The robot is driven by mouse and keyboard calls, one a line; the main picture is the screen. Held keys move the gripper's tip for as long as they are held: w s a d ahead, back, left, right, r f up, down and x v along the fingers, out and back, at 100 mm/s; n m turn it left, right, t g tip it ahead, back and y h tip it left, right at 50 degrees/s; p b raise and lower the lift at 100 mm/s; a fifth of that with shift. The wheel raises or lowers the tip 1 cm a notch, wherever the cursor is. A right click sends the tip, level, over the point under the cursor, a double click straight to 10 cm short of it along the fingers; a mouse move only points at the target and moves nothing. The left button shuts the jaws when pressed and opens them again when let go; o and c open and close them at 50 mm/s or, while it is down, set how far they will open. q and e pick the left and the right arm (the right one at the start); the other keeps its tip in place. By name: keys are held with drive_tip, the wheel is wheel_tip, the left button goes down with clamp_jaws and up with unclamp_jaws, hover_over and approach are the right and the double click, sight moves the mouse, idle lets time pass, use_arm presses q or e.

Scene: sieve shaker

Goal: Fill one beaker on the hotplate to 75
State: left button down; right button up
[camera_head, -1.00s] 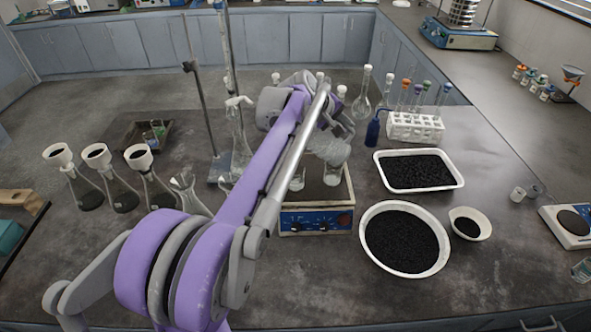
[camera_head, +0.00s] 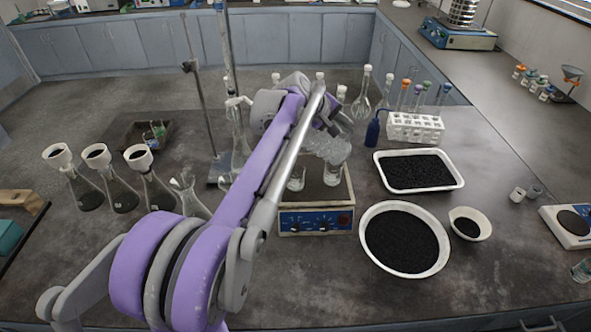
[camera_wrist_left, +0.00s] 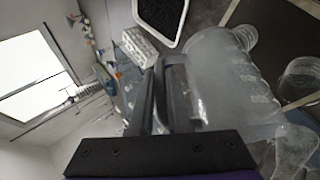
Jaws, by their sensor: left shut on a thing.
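The hotplate (camera_head: 316,221), with a blue front panel and two knobs, stands mid-bench. Two clear beakers stand on it, a left beaker (camera_head: 296,181) and a right beaker (camera_head: 333,175). My left gripper (camera_head: 335,126) is shut on a clear graduated glass vessel (camera_head: 322,147) and holds it strongly tilted above the hotplate, its low end close over the right beaker. In the left wrist view the held vessel (camera_wrist_left: 222,80) shows graduation marks, and a beaker rim (camera_wrist_left: 302,68) lies beside its mouth. Liquid levels are too small to read. My right gripper is out of view.
A white tray (camera_head: 457,183) and round bowls (camera_head: 366,254) of black granules stand to the right. A white tube rack (camera_head: 416,138) and blue bottle (camera_head: 373,131) are behind. Several flasks with funnels (camera_head: 138,157) and a metal stand (camera_head: 204,110) are left.

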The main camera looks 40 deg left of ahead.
use_arm(q)
drive_tip(key=shift+s+a+r, duration=0.1)
drive_tip(key=shift+s, duration=0.05)
idle(0.4)
drive_tip(key=shift+s+r, duration=0.1)
drive_tip(key=shift+t, duration=0.3)
drive_tip(key=shift+a+r, duration=0.1)
idle(0.5)
drive_tip(key=shift+h, duration=0.3)
drive_tip(key=shift+s+a, duration=0.1)
drive_tip(key=shift+s, duration=0.05)
